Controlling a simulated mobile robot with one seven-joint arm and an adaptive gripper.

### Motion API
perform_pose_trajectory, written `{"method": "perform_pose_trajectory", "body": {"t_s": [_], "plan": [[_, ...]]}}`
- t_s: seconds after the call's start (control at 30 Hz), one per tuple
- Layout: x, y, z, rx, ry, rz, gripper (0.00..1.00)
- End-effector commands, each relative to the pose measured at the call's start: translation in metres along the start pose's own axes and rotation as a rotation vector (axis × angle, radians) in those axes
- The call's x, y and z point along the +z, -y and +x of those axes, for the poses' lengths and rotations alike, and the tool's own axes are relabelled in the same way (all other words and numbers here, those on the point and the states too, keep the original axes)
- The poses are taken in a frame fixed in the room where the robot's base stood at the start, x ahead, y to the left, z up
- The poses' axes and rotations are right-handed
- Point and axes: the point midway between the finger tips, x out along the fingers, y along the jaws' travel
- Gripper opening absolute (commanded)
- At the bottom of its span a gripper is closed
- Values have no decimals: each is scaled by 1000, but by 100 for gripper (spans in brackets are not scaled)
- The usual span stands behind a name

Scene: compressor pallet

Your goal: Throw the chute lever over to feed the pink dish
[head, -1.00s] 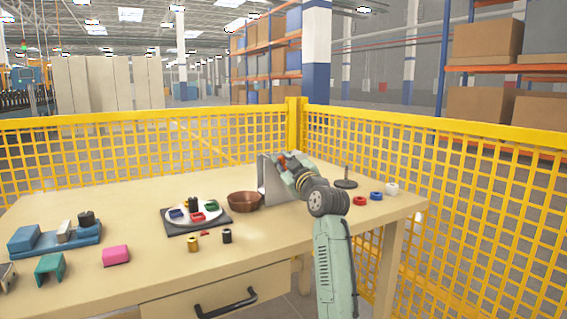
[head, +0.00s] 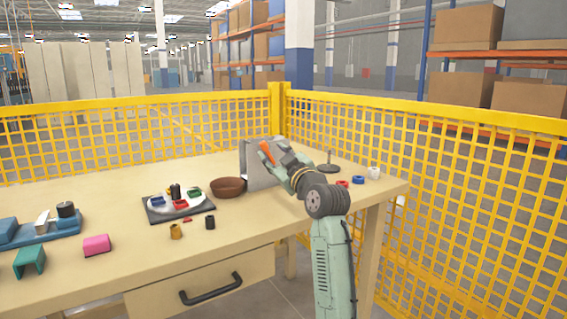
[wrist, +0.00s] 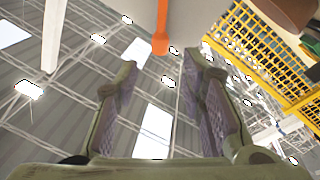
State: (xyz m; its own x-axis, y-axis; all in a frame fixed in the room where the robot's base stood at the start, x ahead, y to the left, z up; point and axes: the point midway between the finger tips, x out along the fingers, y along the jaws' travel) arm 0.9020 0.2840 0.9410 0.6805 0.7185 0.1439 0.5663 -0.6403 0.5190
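The grey metal chute (head: 258,178) stands near the back right of the table. Its orange lever (head: 267,151) shows at the chute's top, beside my gripper (head: 277,157). In the wrist view the lever's rounded end (wrist: 161,42) lies ahead, between the lines of the two fingers. My gripper (wrist: 162,64) is open there, with clear space between its fingers and nothing held. I cannot tell whether a fingertip touches the lever. I cannot make out a pink dish for certain; a reddish-pink small dish (head: 180,204) sits on the white plate (head: 166,208).
A brown bowl (head: 227,187) stands left of the chute. A thin post on a round base (head: 328,168) and several small rings stand right of my gripper. Yellow mesh fence (head: 400,150) closes the back and right.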

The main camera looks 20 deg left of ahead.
Motion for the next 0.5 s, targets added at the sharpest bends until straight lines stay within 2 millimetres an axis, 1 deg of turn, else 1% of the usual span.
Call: {"method": "perform_pose_trajectory", "body": {"t_s": [0.03,0.2,0.33,0.5], "plan": [[1,-1,-12,3,-1,0,37],[1,-1,-42,2,1,-1,37],[0,0,-54,1,0,0,37],[0,0,-59,0,0,0,37]]}}
